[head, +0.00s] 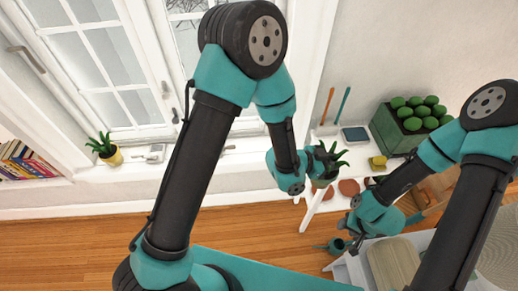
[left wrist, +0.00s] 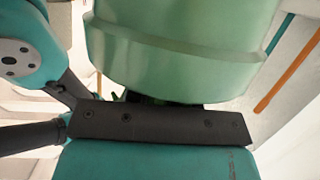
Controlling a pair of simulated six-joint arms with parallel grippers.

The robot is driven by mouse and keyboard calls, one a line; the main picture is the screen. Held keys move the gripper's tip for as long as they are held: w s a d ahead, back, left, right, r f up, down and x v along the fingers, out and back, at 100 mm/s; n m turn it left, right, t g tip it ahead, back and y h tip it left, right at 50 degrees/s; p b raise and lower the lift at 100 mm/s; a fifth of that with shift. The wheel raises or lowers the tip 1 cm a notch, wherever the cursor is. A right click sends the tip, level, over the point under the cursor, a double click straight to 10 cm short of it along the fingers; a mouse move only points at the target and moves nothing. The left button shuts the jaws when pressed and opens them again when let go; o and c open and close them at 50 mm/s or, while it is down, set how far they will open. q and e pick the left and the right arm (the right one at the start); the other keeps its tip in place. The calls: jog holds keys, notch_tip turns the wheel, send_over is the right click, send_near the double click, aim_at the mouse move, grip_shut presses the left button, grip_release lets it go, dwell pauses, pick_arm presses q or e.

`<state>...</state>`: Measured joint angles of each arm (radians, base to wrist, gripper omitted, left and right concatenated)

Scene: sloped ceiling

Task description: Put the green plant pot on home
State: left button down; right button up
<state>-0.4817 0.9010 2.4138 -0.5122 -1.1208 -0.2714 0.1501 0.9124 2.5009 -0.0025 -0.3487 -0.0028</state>
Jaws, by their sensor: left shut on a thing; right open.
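The green plant pot (left wrist: 180,50) fills the upper middle of the left wrist view, large and close. My left gripper (left wrist: 160,104) is shut on it. In the head view its spiky dark green leaves (head: 330,156) show beside my left gripper (head: 311,168), over the front of the white table (head: 312,206). Most of the pot is hidden there. Terracotta saucers (head: 349,187) lie on the table just right of the held pot. I cannot tell which spot is home. My right gripper (head: 352,228) is open, lower right, near the table's front.
A green crate of round plants (head: 385,128), a yellow pot (head: 378,163) and a dark blue tray (head: 355,135) stand on the table. Two long-handled tools (head: 343,103) lean behind. A teal watering can (head: 338,246) is low. Another potted plant (head: 110,155) is on the windowsill.

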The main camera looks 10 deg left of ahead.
pick_arm(q)
jog(key=w+a+f+n+t+y, duration=0.2)
jog(key=a+f, duration=0.2)
jog(key=a, duration=0.5)
jog(key=w+a+f+n+t+y, duration=0.2)
jog(key=a+f+n, duration=0.1)
jog(key=a, duration=0.5)
jog(key=w+a+f+n+t+y, duration=0.2)
jog(key=a+f, duration=0.3)
jog(key=a, duration=0.4)
jog(key=shift+w+a+f+n+t+y, duration=0.15)
jog(key=shift+a+f+n+t+y, duration=0.25)
jog(key=shift+y, duration=0.1)
jog(key=shift+w, duration=0.1)
jog(key=w+a+f, duration=0.1)
jog(key=w+a, duration=0.3)
jog(key=w, duration=1)
jog(key=shift+w+f, duration=0.2)
jog(key=shift+w, duration=0.1)
jog(key=shift+w+a+f, duration=0.1)
jog(key=shift+w+f, duration=0.05)
jog(key=shift+f, duration=0.75)
jog(key=shift+w+a+f, duration=0.1)
jog(key=shift+w+f, duration=0.05)
jog(key=shift+f, duration=0.7)
jog(key=shift+f, duration=0.2)
